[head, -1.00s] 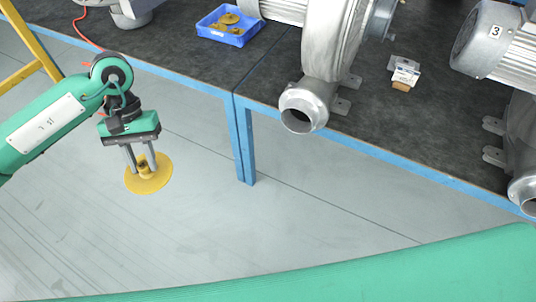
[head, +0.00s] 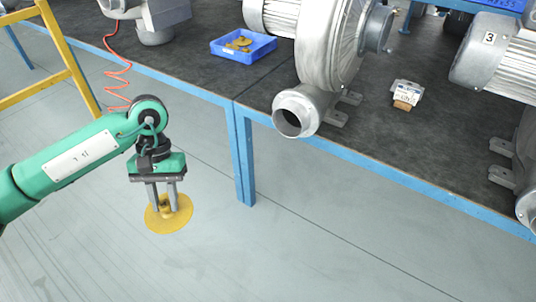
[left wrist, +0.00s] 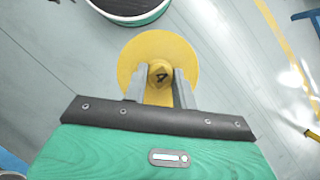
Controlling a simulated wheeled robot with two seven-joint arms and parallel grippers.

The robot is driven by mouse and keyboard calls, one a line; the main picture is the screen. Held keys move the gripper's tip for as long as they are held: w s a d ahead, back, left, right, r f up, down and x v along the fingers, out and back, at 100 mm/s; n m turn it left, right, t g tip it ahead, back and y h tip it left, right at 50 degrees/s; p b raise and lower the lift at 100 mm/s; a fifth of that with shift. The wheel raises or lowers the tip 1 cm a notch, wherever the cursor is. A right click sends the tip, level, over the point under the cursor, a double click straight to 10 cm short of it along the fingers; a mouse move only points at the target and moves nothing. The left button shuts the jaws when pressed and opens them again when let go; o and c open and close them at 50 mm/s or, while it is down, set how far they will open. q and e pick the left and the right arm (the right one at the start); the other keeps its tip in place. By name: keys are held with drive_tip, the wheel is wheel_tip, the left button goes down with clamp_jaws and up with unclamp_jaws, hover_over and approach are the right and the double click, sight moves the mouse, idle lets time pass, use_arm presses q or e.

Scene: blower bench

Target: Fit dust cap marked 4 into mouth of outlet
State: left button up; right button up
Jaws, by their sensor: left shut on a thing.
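My left gripper (head: 163,203) is shut on the knob of a round yellow dust cap (head: 181,219). In the left wrist view the cap (left wrist: 133,62) has a dark mark on its knob that looks like a 4, between the two grey fingers (left wrist: 160,86). The cap hangs over the floor, in front of the bench and apart from it. A silver blower's round outlet (head: 297,112) points toward me over the bench's front edge, up and to the right of the cap. Its mouth (head: 288,123) is open and dark. My right gripper is not in view.
A blue tray (head: 228,53) with yellow caps (head: 240,43) stands at the back of the dark bench (head: 200,75). A blower marked 3 (head: 490,60) stands at right, and small boxes (head: 406,94) lie between. A yellow frame (head: 72,65) and orange coiled hose (head: 117,70) are at left.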

use_arm(q)
wheel_tip(320, 180, down, 2)
drive_tip(key=shift+f+b, duration=0.25)
drive_tip(key=shift+b, duration=0.6)
drive_tip(key=a+n, duration=0.2)
drive_tip(key=a, duration=0.6)
drive_tip(key=w+d+f+n+h, duration=0.6)
drive_tip(key=d+f+n+h, duration=0.3)
drive_tip(key=n, duration=0.6)
drive_tip(key=w+a+f+n+t, duration=0.1)
drive_tip(key=a+n+t, duration=0.3)
drive_tip(key=n+t, duration=0.4)
drive_tip(key=w+a+f+n+t, duration=0.1)
drive_tip(key=a+n+t, duration=0.3)
drive_tip(key=n+t, duration=0.4)
drive_tip(key=n, duration=0.2)
drive_tip(key=shift+w+a+f+n, duration=0.2)
drive_tip(key=shift+w+f+n, duration=0.1)
drive_tip(key=shift+n, duration=0.1)
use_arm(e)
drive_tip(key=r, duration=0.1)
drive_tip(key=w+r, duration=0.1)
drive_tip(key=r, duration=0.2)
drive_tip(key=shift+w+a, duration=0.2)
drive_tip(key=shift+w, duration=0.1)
